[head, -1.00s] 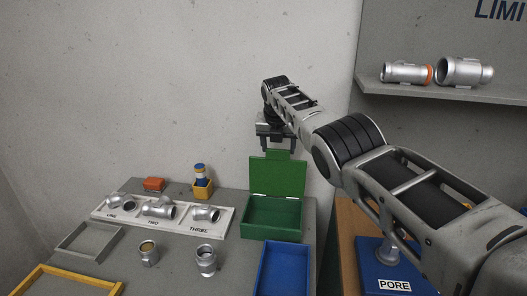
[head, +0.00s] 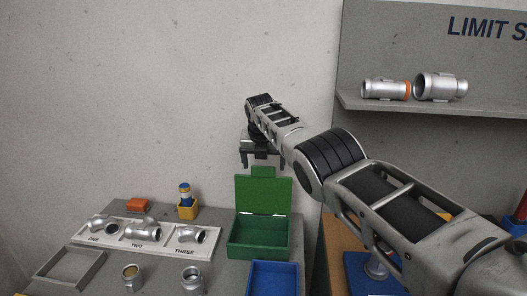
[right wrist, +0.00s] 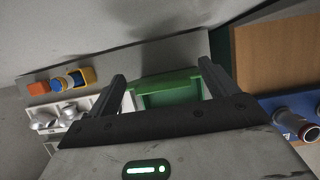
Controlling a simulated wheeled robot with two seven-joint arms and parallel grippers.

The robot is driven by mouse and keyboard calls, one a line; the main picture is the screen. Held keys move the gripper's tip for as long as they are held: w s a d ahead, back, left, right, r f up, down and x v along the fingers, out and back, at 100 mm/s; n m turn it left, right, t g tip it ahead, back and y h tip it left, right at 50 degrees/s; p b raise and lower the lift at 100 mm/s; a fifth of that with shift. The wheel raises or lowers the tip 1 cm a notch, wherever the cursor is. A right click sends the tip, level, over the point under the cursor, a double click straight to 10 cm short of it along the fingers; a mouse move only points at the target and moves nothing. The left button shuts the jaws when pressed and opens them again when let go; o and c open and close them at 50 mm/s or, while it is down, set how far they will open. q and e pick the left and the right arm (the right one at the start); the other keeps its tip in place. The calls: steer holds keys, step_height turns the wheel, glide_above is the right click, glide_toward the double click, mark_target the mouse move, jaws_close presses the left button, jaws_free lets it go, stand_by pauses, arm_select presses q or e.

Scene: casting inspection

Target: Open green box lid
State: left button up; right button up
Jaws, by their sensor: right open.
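The green box (head: 258,240) stands on the grey table, and its green lid (head: 263,194) is raised upright at the back edge. My right gripper (head: 262,163) is open and empty, just above the lid's top tab in the head view. In the right wrist view the green box (right wrist: 172,98) shows between the open fingers (right wrist: 160,85), with the lid (right wrist: 165,80) seen nearly edge-on. I cannot tell whether a finger touches the lid. My left gripper is not in view.
A blue tray (head: 274,279) stands in front of the green box. A white tray (head: 115,238) with metal castings, a yellow cup (head: 188,211) and an orange block (head: 138,205) are to the left. The wall is close behind; a shelf (head: 440,104) holds two castings at right.

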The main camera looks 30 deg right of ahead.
steer(key=shift+s+a+r+p, duration=0.1)
steer(key=shift+r+p, duration=0.4)
steer(key=shift+r, duration=0.05)
steer(key=shift+p+v, duration=0.8)
steer(key=shift+v, duration=0.05)
arm_select(q)
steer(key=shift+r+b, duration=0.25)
steer(key=shift+b, duration=0.7)
arm_select(e)
steer(key=v, duration=1.3)
steer(key=shift+s, duration=0.15)
